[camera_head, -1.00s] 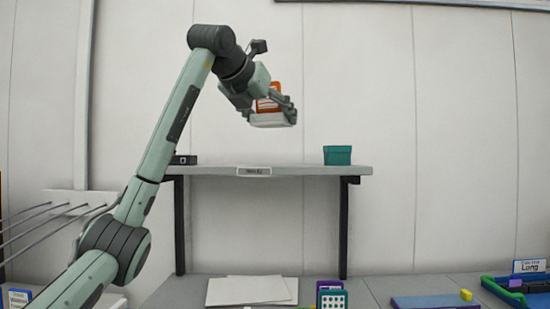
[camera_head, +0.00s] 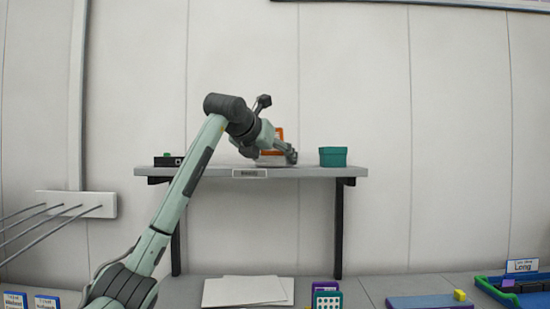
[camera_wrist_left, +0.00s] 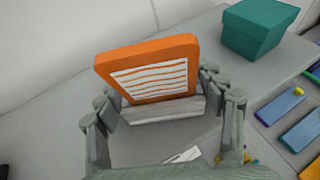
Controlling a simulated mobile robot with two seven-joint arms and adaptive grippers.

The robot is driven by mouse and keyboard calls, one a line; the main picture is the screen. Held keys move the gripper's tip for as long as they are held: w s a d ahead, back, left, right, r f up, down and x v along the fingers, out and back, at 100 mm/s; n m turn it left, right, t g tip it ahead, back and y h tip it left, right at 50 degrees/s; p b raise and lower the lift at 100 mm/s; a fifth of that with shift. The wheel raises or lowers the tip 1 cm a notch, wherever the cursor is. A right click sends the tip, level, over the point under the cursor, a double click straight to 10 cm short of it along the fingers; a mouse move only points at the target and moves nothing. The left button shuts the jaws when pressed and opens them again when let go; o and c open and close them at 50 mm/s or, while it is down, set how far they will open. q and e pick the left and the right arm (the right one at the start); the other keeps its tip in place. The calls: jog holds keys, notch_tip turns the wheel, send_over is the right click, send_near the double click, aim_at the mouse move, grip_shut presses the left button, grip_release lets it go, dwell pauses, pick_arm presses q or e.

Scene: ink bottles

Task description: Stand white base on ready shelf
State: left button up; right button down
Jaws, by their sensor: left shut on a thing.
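The white base (camera_head: 271,161) has an upright orange panel with white lines on it. It is at the level of the ready shelf's top (camera_head: 215,173), right of the shelf's middle. I cannot tell whether it touches the shelf. My left gripper (camera_head: 285,152) is shut on the white base, partly hiding it in the head view. In the left wrist view, the white base (camera_wrist_left: 163,112) is between the fingers of the left gripper (camera_wrist_left: 160,100), with the orange panel rising from it. My right gripper is not in view.
A teal container (camera_head: 333,157) stands on the shelf to the right of the base, apart from it. A small black box (camera_head: 167,161) is at the shelf's left end.

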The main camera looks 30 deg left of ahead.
pick_arm(q)
jog(key=shift+f, duration=0.15)
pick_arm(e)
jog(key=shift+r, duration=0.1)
pick_arm(q)
jog(key=o, duration=1.3)
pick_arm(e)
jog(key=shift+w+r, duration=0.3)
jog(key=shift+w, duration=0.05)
pick_arm(q)
jog(key=shift+r, duration=0.2)
jog(key=shift+s+r, duration=0.15)
jog(key=shift+s, duration=0.3)
jog(key=b+v, duration=0.1)
jog(key=v, duration=0.4)
jog(key=shift+s+r, duration=0.1)
jog(key=shift+s, duration=0.15)
jog(key=shift+b+v, duration=0.5)
jog(key=shift+v, duration=2.25)
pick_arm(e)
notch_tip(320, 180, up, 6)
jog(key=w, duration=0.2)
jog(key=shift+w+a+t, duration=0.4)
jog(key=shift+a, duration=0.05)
